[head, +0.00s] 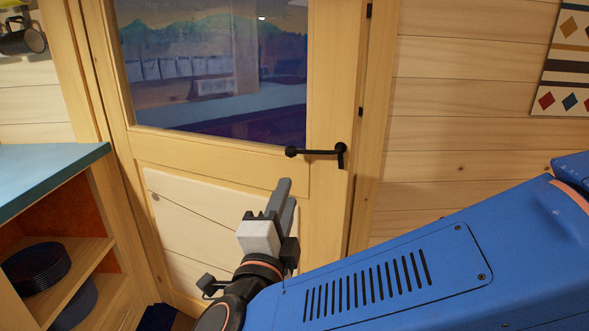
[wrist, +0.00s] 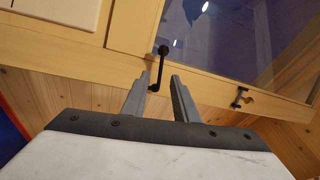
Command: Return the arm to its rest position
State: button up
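My gripper (head: 283,199) is in front of the wooden door (head: 220,165), a little below and left of its black lever handle (head: 318,152) in the head view. My blue arm (head: 400,270) reaches in from the lower right. In the wrist view the two grey fingers of my gripper (wrist: 160,92) stand apart with a gap between them. The black handle (wrist: 163,65) shows beyond that gap, and I see nothing held. Whether a finger touches the handle I cannot tell.
A shelf unit with a blue-green top (head: 45,170) stands at the left, with dark plates (head: 37,268) on a shelf. A dark mug (head: 22,40) hangs at the upper left. A patterned hanging (head: 567,65) is on the plank wall (head: 460,110) at the right. The door appears closed.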

jog(key=w+d+r+n+g+y, duration=0.1)
jog(key=w+n+y, duration=0.6)
jog(key=w+y, duration=0.15)
jog(key=d+f+n+g+y, duration=0.2)
jog(key=d+f+n+g, duration=0.3)
jog(key=d+n, duration=0.25)
jog(key=s+d+f+n+g+h, duration=0.1)
jog(key=s+d+f+g+h, duration=0.2)
jog(key=s+d+f, duration=0.4)
jog(key=s+d+f+n+g+h, duration=0.2)
jog(key=s+d+f+g+h, duration=0.2)
jog(key=s+d+f, duration=0.4)
jog(key=s+d+g, duration=0.1)
jog(key=s+d, duration=0.3)
jog(key=d, duration=0.4)
jog(key=shift+f+g, duration=0.15)
jog(key=shift+g, duration=0.25)
jog(key=shift+n, duration=0.25)
